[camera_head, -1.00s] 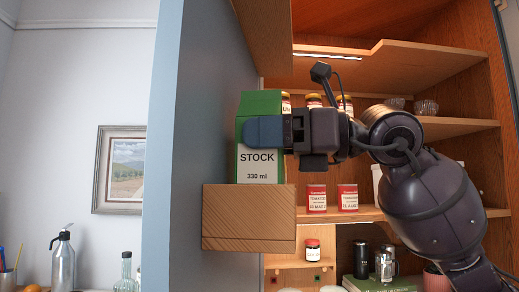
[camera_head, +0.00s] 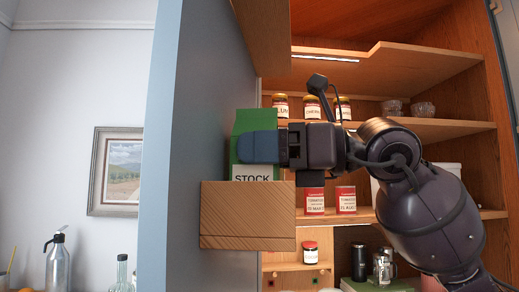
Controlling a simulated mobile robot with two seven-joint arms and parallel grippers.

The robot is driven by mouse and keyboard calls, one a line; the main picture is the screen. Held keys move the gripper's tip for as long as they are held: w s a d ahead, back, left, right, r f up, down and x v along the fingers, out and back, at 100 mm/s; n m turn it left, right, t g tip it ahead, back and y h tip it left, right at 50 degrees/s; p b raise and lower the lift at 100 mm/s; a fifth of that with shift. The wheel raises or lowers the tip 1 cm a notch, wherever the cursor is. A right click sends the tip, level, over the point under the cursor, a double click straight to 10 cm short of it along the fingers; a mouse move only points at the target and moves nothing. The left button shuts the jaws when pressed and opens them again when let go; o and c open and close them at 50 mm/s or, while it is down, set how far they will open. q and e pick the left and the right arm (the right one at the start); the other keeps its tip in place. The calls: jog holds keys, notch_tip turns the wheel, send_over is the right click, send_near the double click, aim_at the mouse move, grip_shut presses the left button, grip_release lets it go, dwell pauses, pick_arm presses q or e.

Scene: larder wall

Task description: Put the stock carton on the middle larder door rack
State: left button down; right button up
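The green stock carton (camera_head: 245,121) stands upright with its lower part hidden behind the front board of the wooden door rack (camera_head: 247,215). Part of its "STOCK" label shows just above the board. My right gripper (camera_head: 260,147) reaches in from the right, with a blue finger across the carton's face. The gripper appears shut on the carton; the far finger is hidden. My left gripper is not in view.
The blue-grey larder door (camera_head: 190,120) stands open at left. Another wooden rack (camera_head: 262,35) hangs above the carton. Shelves at right hold jars (camera_head: 312,107), red tins (camera_head: 346,199) and glass bowls (camera_head: 422,109).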

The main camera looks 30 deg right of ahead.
jog(key=o, duration=0.3)
jog(key=shift+o, duration=0.2)
jog(key=shift+r, duration=0.1)
jog(key=shift+s+r+p, duration=0.1)
jog(key=shift+r+p, duration=0.2)
jog(key=shift+r, duration=0.45)
jog(key=shift+s+d+f, duration=0.1)
jog(key=shift+d+f, duration=0.1)
jog(key=shift+d, duration=0.1)
jog(key=v, duration=1.1)
jog(key=shift+s+d, duration=0.15)
